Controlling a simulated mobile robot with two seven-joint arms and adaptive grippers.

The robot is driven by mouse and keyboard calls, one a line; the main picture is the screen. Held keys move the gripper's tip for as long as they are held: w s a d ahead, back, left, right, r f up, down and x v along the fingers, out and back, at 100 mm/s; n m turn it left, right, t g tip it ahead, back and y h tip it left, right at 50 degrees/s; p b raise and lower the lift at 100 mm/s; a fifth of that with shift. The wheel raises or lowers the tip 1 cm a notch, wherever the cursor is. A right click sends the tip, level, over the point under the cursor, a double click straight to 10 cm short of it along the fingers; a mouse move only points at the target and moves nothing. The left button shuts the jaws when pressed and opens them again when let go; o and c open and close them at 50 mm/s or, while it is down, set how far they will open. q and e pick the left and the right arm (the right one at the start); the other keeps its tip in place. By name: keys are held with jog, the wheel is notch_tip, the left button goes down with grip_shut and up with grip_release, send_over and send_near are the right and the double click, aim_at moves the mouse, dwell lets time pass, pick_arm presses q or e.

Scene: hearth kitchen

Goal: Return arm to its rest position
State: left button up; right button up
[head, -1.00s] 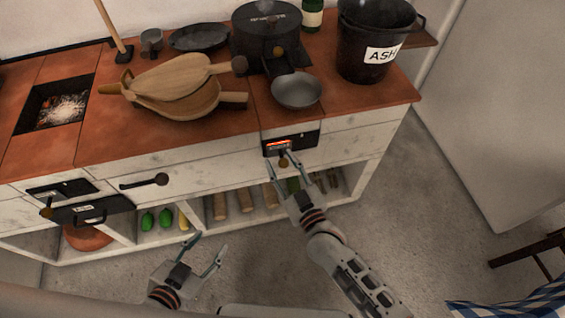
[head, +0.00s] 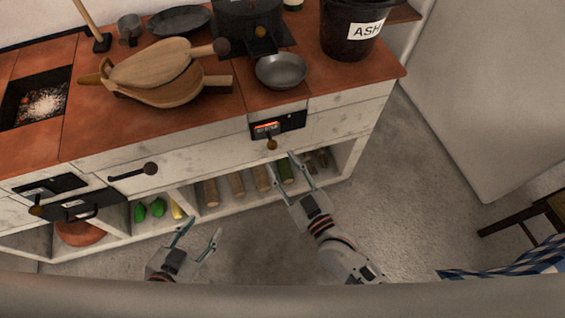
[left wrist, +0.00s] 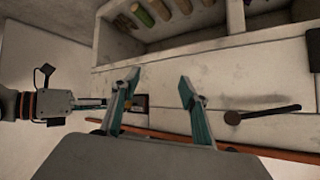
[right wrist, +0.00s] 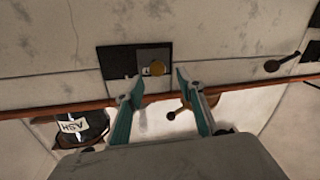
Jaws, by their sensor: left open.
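My right gripper (head: 297,182) is open and empty in the head view, in front of the white cabinet below a small black panel (head: 278,124) with a glowing orange window and a brass knob (head: 272,144). Its fingers are apart from the knob. The right wrist view shows its open fingers (right wrist: 158,100) with the knob (right wrist: 157,68) ahead of them. My left gripper (head: 200,240) is open and empty in the head view, low in front of the shelf. Its open fingers (left wrist: 158,88) also show in the left wrist view, with nothing between them.
The counter (head: 150,122) holds wooden bellows (head: 155,70), a grey pan (head: 280,71) and an ash bucket (head: 345,38). A dark handle (head: 133,172) sticks out of the cabinet front. Logs and vegetables lie on the lower shelf. The floor (head: 420,210) at right is clear up to a chair (head: 525,222).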

pick_arm(q)
jog(key=shift+n, duration=0.4)
jog(key=r+p, duration=0.2)
jog(key=p, duration=0.3)
jog(key=s+r+p, duration=0.1)
jog(key=r+p, duration=0.2)
jog(key=p, duration=0.3)
jog(key=shift+s+d+r, duration=0.1)
jog(key=shift+d+r, duration=0.05)
pick_arm(e)
jog(key=s+d+r+m+g+h, duration=0.1)
jog(key=s+d+m+g+h, duration=0.2)
jog(key=s+d, duration=1.4)
jog(key=d+g+h, duration=0.2)
jog(key=d+h, duration=0.1)
jog(key=shift+s+r+m, duration=0.35)
jog(key=shift+r+m, duration=0.05)
pick_arm(q)
jog(key=shift+r, duration=0.1)
